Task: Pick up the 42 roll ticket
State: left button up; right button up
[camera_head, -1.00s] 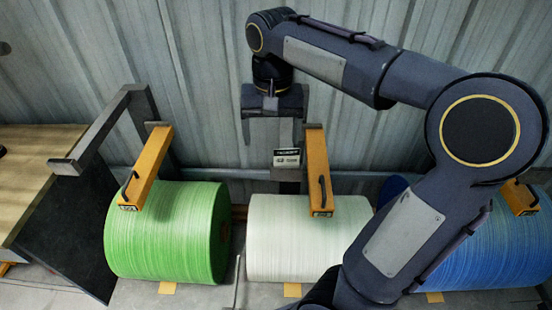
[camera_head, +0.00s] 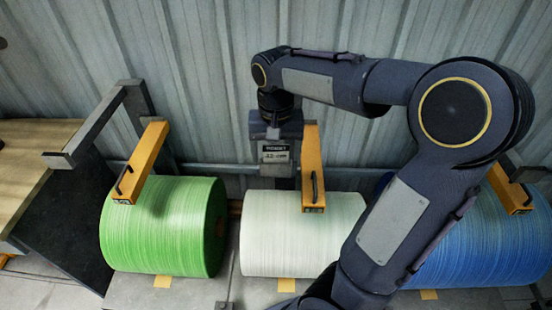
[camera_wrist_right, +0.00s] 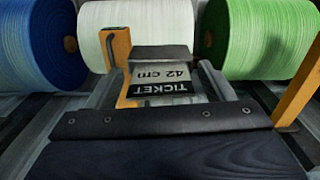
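The 42 roll ticket (camera_head: 276,152) is a small light card with a dark header, reading "TICKET 42 cm". It is upright at a dark post behind the white roll in the head view. It shows upside down in the right wrist view (camera_wrist_right: 162,82). My right gripper (camera_head: 277,130) is directly above and behind the ticket in the head view. In the wrist view its two fingers (camera_wrist_right: 160,80) stand apart, one on each side of the ticket; I see no clear grip. My left gripper is out of view.
A green roll (camera_head: 160,230), a white roll (camera_head: 290,235) and a blue roll (camera_head: 480,245) lie in a row. Orange arms rest over them; the middle arm (camera_head: 313,170) is close beside the ticket. A corrugated wall (camera_head: 200,80) stands close behind.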

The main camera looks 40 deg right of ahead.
jog(key=c, duration=0.9)
